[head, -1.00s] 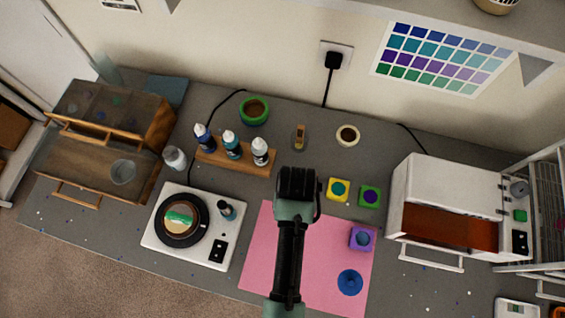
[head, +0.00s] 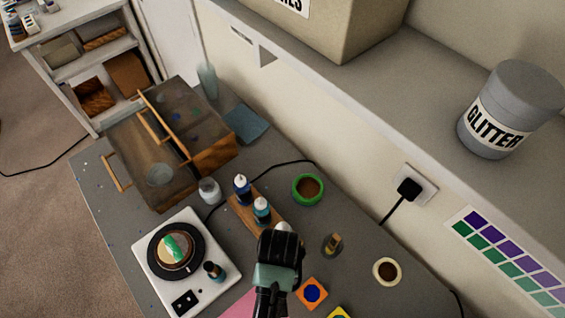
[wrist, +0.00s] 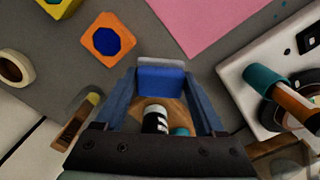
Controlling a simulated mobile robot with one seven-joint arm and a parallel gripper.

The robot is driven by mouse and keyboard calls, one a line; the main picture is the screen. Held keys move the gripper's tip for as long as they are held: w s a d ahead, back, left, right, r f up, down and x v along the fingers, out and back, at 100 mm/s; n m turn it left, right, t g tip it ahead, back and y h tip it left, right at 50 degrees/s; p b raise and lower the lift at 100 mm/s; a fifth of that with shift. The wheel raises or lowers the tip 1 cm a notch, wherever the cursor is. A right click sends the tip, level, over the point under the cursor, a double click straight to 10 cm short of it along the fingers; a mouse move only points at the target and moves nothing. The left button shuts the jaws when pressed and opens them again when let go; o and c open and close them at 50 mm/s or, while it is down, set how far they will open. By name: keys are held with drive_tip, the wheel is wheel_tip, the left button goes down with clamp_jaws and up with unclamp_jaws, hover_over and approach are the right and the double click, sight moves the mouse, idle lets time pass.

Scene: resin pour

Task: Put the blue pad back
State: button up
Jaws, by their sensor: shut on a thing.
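A blue pad (wrist: 160,80) with a paler grey-blue edge shows in the wrist view, between the two fingers of my gripper (wrist: 163,75). The gripper is shut on it. In the head view my gripper (head: 279,246) is over the workbench, beside the wooden bottle rack (head: 243,212); the pad is hidden there beneath it. In the wrist view a white-capped bottle (wrist: 156,118) and part of a teal one show beyond the gripper.
A shelf (head: 420,100) overhangs the back.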

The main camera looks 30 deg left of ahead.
drive_tip(key=shift+f, duration=2.6)
drive_tip(key=shift+f, duration=0.15)
drive_tip(key=o, duration=1.3)
wheel_tip(320, 180, up, 12)
drive_tip(key=shift+r, duration=0.2)
